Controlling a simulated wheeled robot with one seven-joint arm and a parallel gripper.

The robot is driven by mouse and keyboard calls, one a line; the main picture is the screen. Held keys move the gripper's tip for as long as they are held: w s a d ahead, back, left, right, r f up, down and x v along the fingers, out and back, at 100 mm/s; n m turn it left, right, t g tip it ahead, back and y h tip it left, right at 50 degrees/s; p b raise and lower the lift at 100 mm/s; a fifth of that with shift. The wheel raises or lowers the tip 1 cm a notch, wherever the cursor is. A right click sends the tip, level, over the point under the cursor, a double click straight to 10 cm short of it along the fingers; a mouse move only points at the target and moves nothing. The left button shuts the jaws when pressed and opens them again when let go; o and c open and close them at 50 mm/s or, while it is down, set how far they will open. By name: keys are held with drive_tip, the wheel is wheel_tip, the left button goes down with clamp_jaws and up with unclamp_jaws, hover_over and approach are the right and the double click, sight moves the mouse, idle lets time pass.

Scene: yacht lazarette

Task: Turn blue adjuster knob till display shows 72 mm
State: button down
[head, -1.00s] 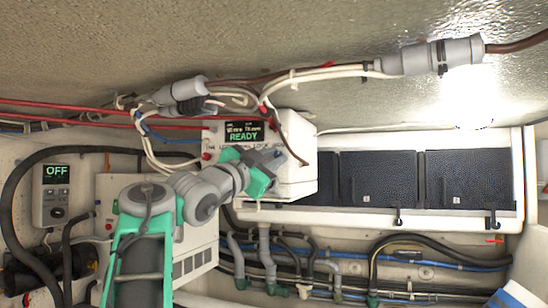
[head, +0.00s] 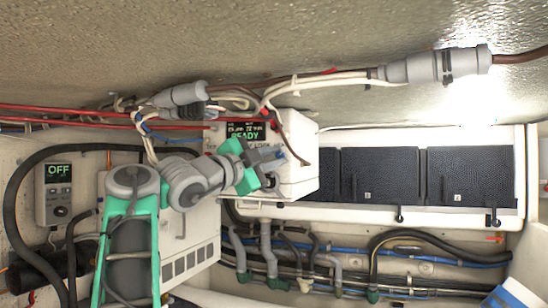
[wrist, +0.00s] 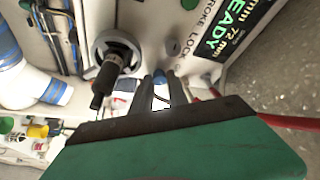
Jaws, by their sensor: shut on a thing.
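A white control box (head: 296,172) with a dark display (head: 245,132) is mounted on the wall. The display shows green READY. The blue adjuster knob (wrist: 160,77) sits between the fingertips of my gripper (wrist: 164,88), below the STROKE LOCK lettering. My gripper is shut on the knob; the fingers partly hide it. In the head view my gripper (head: 268,160) is against the box's front, under the display.
A red cable (wrist: 290,121) runs to the right. Cables and a grey connector (head: 184,96) hang above the box. A small unit reading OFF (head: 58,172) is at left.

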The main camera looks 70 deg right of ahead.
drive_tip(key=c, duration=1.3)
unclamp_jaws()
drive_tip(key=b+v, duration=0.2)
drive_tip(key=v, duration=0.5)
drive_tip(key=shift+a+b, duration=0.35)
drive_tip(key=shift+a, duration=0.05)
drive_tip(key=shift+w, duration=0.15)
